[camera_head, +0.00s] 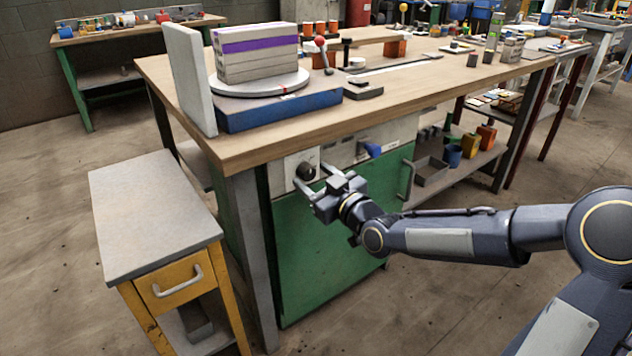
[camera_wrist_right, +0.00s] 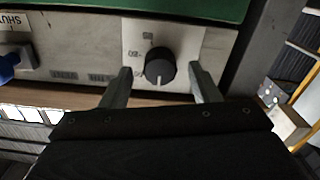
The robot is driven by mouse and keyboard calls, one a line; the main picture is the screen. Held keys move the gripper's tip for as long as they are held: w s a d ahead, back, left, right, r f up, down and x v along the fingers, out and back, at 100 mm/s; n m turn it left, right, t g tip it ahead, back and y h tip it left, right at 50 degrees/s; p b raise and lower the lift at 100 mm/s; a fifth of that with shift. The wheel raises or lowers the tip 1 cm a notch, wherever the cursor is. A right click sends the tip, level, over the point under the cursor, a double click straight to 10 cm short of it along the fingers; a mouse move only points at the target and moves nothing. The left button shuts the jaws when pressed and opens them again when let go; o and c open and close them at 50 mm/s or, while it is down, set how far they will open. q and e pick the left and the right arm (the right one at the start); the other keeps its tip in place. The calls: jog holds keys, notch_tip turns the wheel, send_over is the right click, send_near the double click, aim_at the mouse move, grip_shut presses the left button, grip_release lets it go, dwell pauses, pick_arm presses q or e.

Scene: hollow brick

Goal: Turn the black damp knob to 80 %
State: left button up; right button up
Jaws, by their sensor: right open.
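The black damp knob (camera_head: 306,171) is on a light plate on the front panel under the wooden bench top, above a green cabinet door. In the right wrist view the knob (camera_wrist_right: 160,66) is round, with a white pointer line toward the bottom of the picture; the scale marks are too small to read. My right gripper (camera_head: 308,186) is open in front of the knob. In the right wrist view its fingers (camera_wrist_right: 160,84) stand on either side of the knob, apart from it. My left gripper is not in view.
A blue knob (camera_head: 371,150) sits right of the black one, above the green door (camera_head: 330,235). A grey-topped yellow drawer cabinet (camera_head: 150,215) stands at the left. On the bench (camera_head: 440,82), bricks (camera_head: 256,62) rest on a round turntable beside an upright grey slab (camera_head: 190,78).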

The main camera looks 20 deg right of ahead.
jog(key=c, duration=1)
jog(key=m+p, duration=0.1)
jog(key=m, duration=0.4)
jog(key=m+p, duration=0.2)
jog(key=m, duration=0.2)
jog(key=shift+m, duration=0.3)
jog(key=m+p, duration=0.2)
jog(key=m, duration=0.3)
jog(key=m+p, duration=0.2)
jog(key=m, duration=0.3)
jog(key=shift+f, duration=0.1)
